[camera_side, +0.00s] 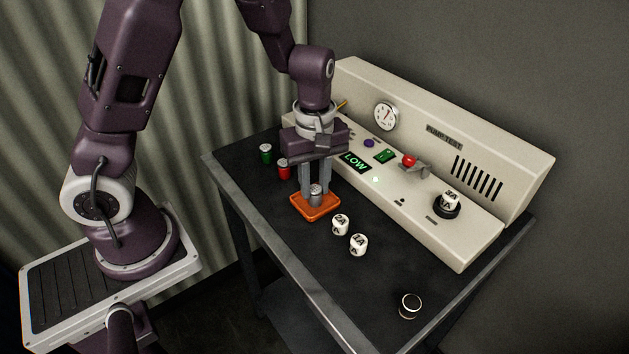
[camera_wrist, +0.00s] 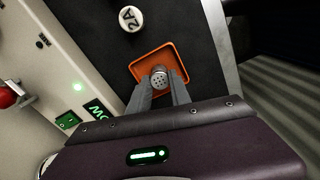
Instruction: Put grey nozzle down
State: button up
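The grey nozzle (camera_side: 316,194) is a small cylinder with a perforated end, which faces the camera in the wrist view (camera_wrist: 159,76). It is upright over the orange tray (camera_side: 302,207), low and within its rim; I cannot tell whether its base touches the tray. My gripper (camera_side: 315,190) points straight down with its two fingers on either side of the nozzle, seemingly shut on it. The orange tray also shows in the wrist view (camera_wrist: 146,58).
A red canister (camera_side: 284,170) and a green one (camera_side: 265,154) stand left of the tray. Two white labelled caps (camera_side: 340,225) (camera_side: 358,244) lie to its right. The beige pump-test console (camera_side: 440,150) runs behind. A dark round piece (camera_side: 410,305) lies near the front corner.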

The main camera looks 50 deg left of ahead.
aim_at(315, 188)
jog(key=o, duration=0.4)
jog(key=shift+r, duration=0.15)
notch_tip(315, 188, up, 12)
jog(key=s+r+m+t, duration=0.2)
jog(key=s+m, duration=0.3)
jog(key=s+d+r+m+t, duration=0.1)
jog(key=s+r+m, duration=0.2)
jog(key=s+m, duration=0.2)
jog(key=s+r+m+t, duration=0.2)
jog(key=s+m, duration=0.3)
jog(key=s, duration=0.2)
jog(key=shift+s+d+r+t, duration=0.15)
jog(key=shift+s+t, duration=0.05)
jog(key=shift+t, duration=0.1)
